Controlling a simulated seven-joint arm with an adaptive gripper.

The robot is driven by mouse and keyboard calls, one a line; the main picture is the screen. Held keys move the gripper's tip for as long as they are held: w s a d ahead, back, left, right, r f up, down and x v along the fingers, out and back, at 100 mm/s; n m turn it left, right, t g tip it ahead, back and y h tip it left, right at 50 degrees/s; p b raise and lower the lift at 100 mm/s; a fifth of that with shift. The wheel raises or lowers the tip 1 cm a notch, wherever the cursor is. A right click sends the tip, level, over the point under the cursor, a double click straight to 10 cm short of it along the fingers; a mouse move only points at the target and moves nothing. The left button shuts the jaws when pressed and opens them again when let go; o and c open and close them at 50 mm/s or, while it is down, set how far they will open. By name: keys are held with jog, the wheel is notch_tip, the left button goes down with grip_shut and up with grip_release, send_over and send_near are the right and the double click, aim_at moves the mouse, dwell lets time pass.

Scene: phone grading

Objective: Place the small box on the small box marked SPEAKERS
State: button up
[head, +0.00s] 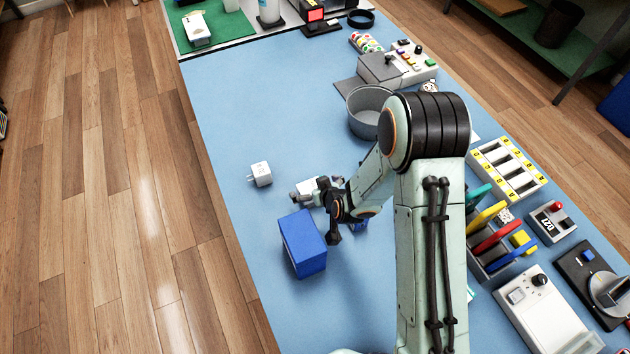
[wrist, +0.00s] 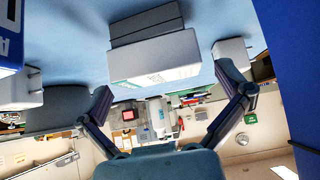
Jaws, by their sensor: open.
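My gripper (head: 316,214) is open low over the blue table mat, its fingers spread. A small white box (head: 307,187) lies just beyond it, partly hidden by the gripper. In the wrist view, which is upside down, this white box (wrist: 155,70) with a green mark lies ahead between the open fingers (wrist: 163,84), not gripped. A larger blue box (head: 302,243) stands just left of the gripper and fills the right edge of the wrist view (wrist: 290,70). A small blue box (head: 358,226) is mostly hidden behind my arm. I cannot read SPEAKERS on any box.
A white charger (head: 260,174) lies to the left. A grey round bin (head: 366,108) stands beyond the gripper. Coloured racks (head: 490,232) and devices line the right side. The mat (head: 240,100) is clear at the far left.

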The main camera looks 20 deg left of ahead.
jog(key=v, duration=0.3)
jog(key=s+d+r+m+g+h, duration=0.1)
jog(key=d+r, duration=0.4)
jog(key=r, duration=0.5)
jog(key=s+d+r+m+g+h, duration=0.2)
jog(key=s+d+r+m, duration=0.1)
jog(key=s+d, duration=0.5)
jog(key=s+d+r+m+g+h, duration=0.2)
jog(key=s+d+r, duration=0.4)
jog(key=s, duration=0.7)
jog(key=shift+d+r+m+g+h, duration=0.3)
jog(key=shift+d+m+g, duration=0.55)
jog(key=shift+d, duration=0.4)
jog(key=shift+w, duration=0.1)
dwell(3.2)
